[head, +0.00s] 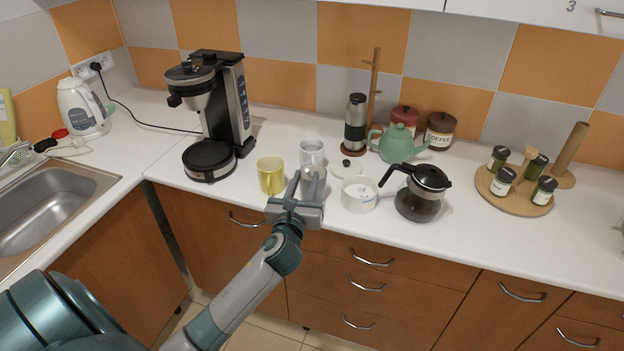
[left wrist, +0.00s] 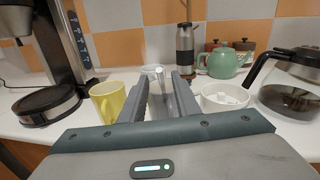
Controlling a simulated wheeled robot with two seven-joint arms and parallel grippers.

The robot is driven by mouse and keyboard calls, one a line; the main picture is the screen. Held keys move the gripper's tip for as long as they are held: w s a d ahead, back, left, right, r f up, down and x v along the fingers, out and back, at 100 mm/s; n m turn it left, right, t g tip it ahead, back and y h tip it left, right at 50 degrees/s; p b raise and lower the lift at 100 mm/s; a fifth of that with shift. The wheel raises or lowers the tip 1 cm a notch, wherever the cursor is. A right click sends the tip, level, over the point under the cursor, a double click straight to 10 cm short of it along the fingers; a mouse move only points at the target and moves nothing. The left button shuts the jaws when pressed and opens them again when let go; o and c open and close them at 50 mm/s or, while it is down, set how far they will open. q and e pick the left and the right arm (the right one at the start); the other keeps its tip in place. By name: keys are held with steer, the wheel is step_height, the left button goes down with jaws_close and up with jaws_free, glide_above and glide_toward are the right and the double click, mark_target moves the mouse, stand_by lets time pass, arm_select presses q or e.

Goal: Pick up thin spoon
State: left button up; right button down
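A thin pale upright piece that looks like the spoon's handle (left wrist: 160,76) shows between my left fingers in the left wrist view, seemingly at a grey-white mug (left wrist: 161,106). I cannot tell whether it stands inside the mug. In the head view the mug (head: 312,151) is just behind my left gripper (head: 307,182), and I cannot make out the spoon clearly. My left gripper (left wrist: 163,98) is open, its two fingers apart with the mug seen in the gap. No contact with the spoon can be made out. My right gripper is not in view.
A yellow mug (head: 271,175) stands close left of the gripper, a white bowl (head: 359,195) close right. Beyond are a glass coffee pot (head: 418,196), green teapot (head: 397,145), steel grinder (head: 355,122) and coffee maker (head: 212,120). The white counter (head: 480,245) has free room at right.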

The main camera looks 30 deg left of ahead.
mark_target(308, 173)
arm_select(q)
steer(key=shift+p+x, duration=0.4)
steer(key=shift+x, duration=1.3)
steer(key=shift+d, duration=0.1)
jaws_close()
